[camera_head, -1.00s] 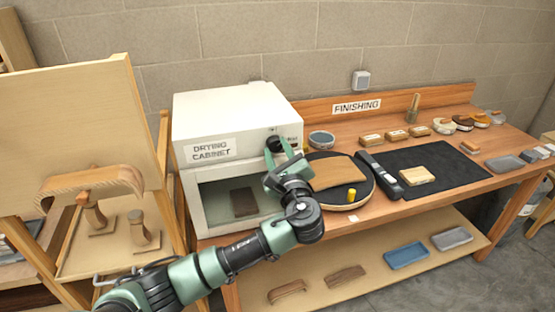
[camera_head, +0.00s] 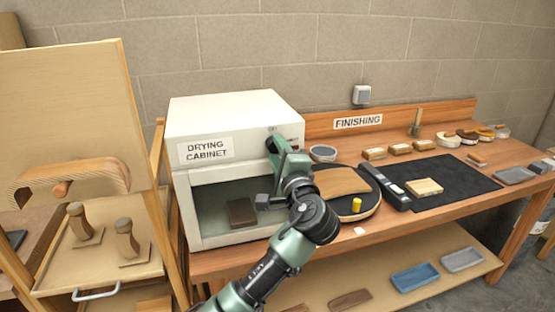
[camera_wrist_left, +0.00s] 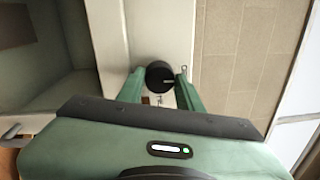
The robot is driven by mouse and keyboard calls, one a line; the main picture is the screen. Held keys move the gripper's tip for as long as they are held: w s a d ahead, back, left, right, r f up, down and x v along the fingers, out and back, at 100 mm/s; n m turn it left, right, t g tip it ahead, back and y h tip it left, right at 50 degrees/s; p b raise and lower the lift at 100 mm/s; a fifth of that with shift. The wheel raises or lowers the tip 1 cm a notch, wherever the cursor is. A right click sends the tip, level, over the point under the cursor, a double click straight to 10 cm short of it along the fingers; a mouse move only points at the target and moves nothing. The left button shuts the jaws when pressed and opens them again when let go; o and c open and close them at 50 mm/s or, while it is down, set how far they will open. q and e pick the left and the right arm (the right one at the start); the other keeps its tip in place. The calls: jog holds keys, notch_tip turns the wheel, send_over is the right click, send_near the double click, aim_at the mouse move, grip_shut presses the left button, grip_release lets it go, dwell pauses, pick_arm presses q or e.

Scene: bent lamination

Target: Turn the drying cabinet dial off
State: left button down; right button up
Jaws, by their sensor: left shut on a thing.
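The white drying cabinet (camera_head: 233,112) stands at the left end of the bench, with its label on the front. Its black dial (camera_head: 269,144) is at the upper right of the front face, mostly hidden by my gripper. In the wrist view the round dial (camera_wrist_left: 159,76), with a pale pointer line, sits between the two green fingers. My left gripper (camera_head: 273,150) is at the dial and shut on it. In the wrist view its fingers (camera_wrist_left: 160,80) lie on either side of the dial. My right gripper is not in view.
A dark brown block (camera_head: 242,212) lies inside the cabinet. A round board (camera_head: 370,205) with a wooden piece and a yellow cylinder is right of my arm. A black mat (camera_head: 465,188) lies further right. A wooden rack (camera_head: 150,265) stands at left.

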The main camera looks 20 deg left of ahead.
pick_arm(q)
jog(key=shift+f+n, duration=0.15)
jog(key=shift+n, duration=0.25)
jog(key=c, duration=1)
grip_release()
jog(key=shift+o, duration=0.4)
jog(key=shift+s+d, duration=0.1)
